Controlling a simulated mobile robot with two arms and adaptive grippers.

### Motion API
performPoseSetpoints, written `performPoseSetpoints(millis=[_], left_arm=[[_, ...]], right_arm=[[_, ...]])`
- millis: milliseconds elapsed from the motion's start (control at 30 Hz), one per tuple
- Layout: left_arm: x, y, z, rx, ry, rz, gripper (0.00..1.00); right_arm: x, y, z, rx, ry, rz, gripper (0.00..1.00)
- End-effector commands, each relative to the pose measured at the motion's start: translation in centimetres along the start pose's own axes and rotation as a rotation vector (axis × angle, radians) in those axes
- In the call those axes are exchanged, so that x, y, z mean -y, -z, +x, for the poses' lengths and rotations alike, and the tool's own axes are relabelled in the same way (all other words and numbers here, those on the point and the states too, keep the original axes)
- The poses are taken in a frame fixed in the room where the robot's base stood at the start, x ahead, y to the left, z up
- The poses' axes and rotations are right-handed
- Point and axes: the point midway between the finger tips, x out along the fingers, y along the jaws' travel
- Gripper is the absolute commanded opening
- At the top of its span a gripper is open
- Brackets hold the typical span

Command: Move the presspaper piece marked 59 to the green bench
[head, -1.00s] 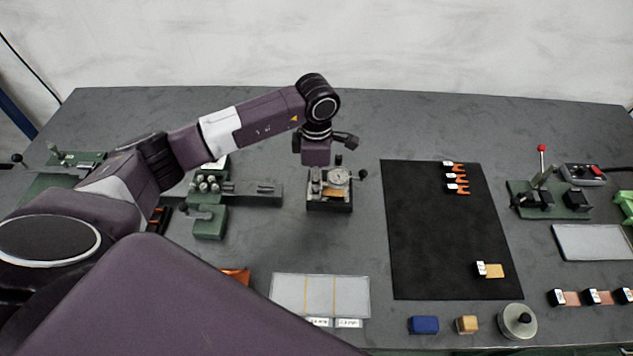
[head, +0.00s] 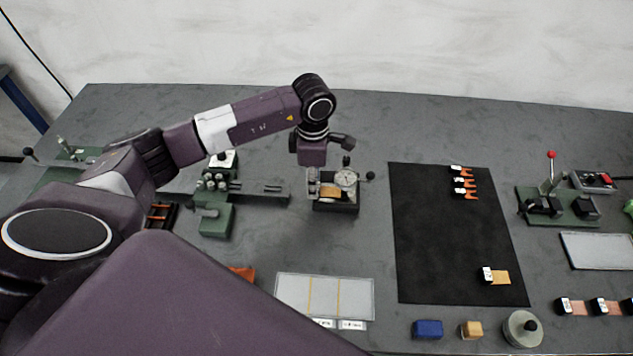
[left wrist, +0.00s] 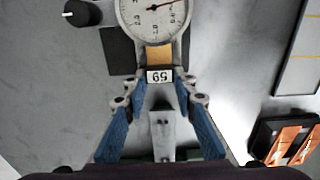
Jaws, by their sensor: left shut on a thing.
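The presspaper piece marked 59 is a small tan strip with a white label block; its tan part (head: 330,192) shows at the dial gauge (head: 346,179). In the left wrist view its label (left wrist: 159,76) reads 59 upside down, and its tan end (left wrist: 159,56) points at the gauge dial (left wrist: 153,17). My left gripper (head: 313,186) is at the left side of the gauge. Its blue-padded fingers (left wrist: 160,92) are shut on the label block. Green fixtures stand left (head: 215,205) and right (head: 556,207); which one is the green bench I cannot tell.
A black mat (head: 450,235) holds another tan piece (head: 499,277) and several orange pieces. A pale tray with yellow lines (head: 325,296), a blue block (head: 428,329), a tan block (head: 472,329) and a round weight (head: 522,328) lie at the front.

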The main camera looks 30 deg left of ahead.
Motion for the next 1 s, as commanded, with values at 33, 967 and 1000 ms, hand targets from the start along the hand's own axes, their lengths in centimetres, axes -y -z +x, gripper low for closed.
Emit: performPoseSetpoints(millis=[33,967,1000], left_arm=[[0.0,0.2,0.0,0.0,0.0,-0.001,0.04],[0.0,2.5,0.0,0.0,-0.001,0.0,0.04],[0.0,2.6,0.0,0.0,-0.001,0.0,0.04]], right_arm=[[0.0,0.0,0.0,0.0,0.0,0.0,0.0],[-0.1,0.0,0.2,0.0,-0.001,0.0,0.0],[-0.1,0.0,0.2,0.0,-0.001,0.0,0.0]])
